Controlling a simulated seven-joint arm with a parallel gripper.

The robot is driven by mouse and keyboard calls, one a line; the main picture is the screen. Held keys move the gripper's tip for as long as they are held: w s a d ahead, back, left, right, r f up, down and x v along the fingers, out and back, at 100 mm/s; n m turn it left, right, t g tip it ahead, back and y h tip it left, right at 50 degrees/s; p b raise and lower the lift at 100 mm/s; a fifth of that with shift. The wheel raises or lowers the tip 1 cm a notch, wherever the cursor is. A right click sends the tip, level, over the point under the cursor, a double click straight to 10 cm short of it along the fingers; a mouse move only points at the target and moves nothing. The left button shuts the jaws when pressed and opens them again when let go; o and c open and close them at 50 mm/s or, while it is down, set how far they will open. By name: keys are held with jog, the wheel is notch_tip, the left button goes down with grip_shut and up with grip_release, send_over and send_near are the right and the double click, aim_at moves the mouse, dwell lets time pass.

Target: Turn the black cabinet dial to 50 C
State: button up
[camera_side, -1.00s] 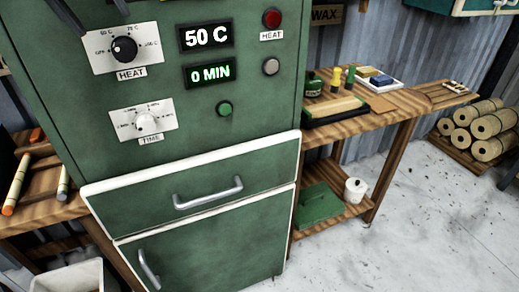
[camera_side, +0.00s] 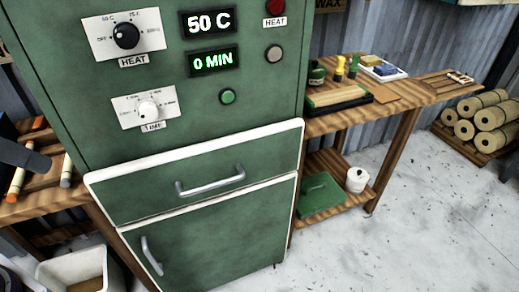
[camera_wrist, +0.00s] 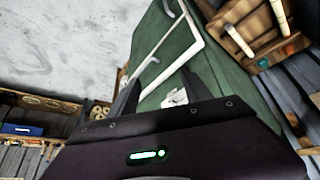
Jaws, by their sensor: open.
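The black dial (camera_side: 126,36) sits on a white plate marked HEAT on the green cabinet (camera_side: 215,145). The temperature display (camera_side: 208,22) beside it reads 50 C. The pointer mark is too small to read surely. My gripper (camera_wrist: 158,92) is open and empty in the wrist view, with its dark fingers apart. A white dial plate (camera_wrist: 175,98) shows beyond the fingers. In the side view nothing touches the black dial. A dark shape at the left edge of that view may be part of my gripper.
Below the black dial is a white TIME dial (camera_side: 148,110), with a display (camera_side: 213,62) reading 0 MIN. A green button (camera_side: 227,97) and a red HEAT lamp (camera_side: 275,7) are to the right. A wooden bench (camera_side: 400,100) with small items stands right of the cabinet.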

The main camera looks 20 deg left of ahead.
jog(key=w+d+m+t+h, duration=0.1)
jog(key=w+d+m+h, duration=0.15)
jog(key=w+d, duration=0.75)
jog(key=w+d+m+t+h, duration=0.15)
jog(key=w+d+m, duration=0.25)
jog(key=w+d, duration=0.55)
jog(key=w+d+f+y, duration=0.1)
jog(key=w+f, duration=0.4)
jog(key=f, duration=0.4)
jog(key=w+d+f+m+y, duration=0.1)
jog(key=w+d+f+y, duration=0.1)
jog(key=w+f, duration=0.4)
notch_tip(320, 180, down, 3)
jog(key=shift+w+d+f, duration=0.1)
jog(key=shift+w+d, duration=0.05)
jog(key=shift+w, duration=0.15)
jog(key=shift+m, duration=0.25)
